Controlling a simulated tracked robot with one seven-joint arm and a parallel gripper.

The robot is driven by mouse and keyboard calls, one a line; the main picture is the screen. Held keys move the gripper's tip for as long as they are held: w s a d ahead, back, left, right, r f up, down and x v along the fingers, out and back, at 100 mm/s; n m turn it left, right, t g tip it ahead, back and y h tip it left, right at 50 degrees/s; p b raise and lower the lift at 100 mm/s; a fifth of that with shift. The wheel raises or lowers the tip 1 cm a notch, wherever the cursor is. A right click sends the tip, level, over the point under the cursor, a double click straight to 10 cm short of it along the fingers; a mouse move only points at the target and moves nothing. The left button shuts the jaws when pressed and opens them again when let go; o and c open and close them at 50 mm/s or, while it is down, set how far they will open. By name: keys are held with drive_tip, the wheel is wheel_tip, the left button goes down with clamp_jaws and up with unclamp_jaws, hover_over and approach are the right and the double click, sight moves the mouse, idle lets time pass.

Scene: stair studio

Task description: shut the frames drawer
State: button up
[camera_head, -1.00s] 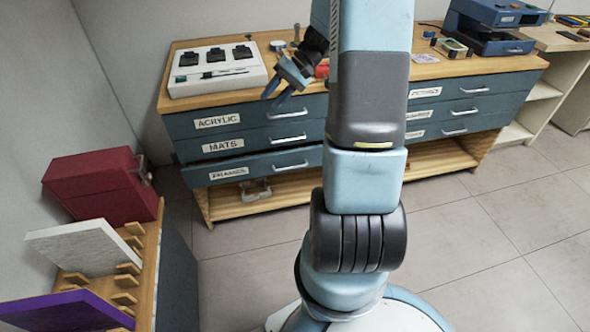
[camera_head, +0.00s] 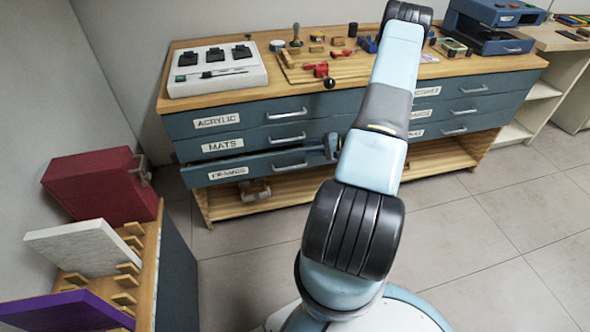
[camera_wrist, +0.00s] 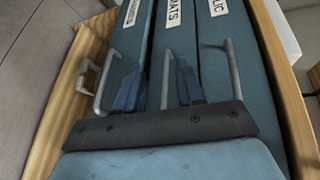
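The frames drawer (camera_head: 255,168) is the lowest left drawer of the blue cabinet. Its front stands out past the drawers above, with a dark gap over its top edge. My gripper (camera_head: 332,148) is at the drawer's right end, right of its handle (camera_head: 291,165), partly hidden by my arm. In the wrist view, the frames drawer (camera_wrist: 127,50) is at left and my gripper (camera_wrist: 158,88) has its two fingers apart with nothing held. One finger lies over the frames drawer front, the other beside the mats handle (camera_wrist: 165,75). Contact cannot be told.
The mats drawer (camera_head: 262,140) and acrylic drawer (camera_head: 255,115) above look closed. The worktop carries a white device (camera_head: 217,75) and several tools. A red box (camera_head: 100,185) and a rack with panels stand at left. Floor (camera_head: 480,240) at right is clear.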

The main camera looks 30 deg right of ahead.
drive_tip(key=s+d+f+m+t+h, duration=0.2)
drive_tip(key=f, duration=0.5)
drive_tip(key=s+d+f+m+t+h, duration=0.1)
drive_tip(key=s+d+f+m+t, duration=0.15)
drive_tip(key=f, duration=0.45)
hover_over(295, 169)
drive_tip(key=s+a, duration=0.2)
drive_tip(key=s, duration=0.2)
wheel_tip(295, 169, down, 2)
drive_tip(key=shift+a+f, duration=0.1)
drive_tip(key=shift+a, duration=0.05)
drive_tip(key=shift+c, duration=0.3)
clamp_jaws()
drive_tip(key=shift+g, duration=0.25)
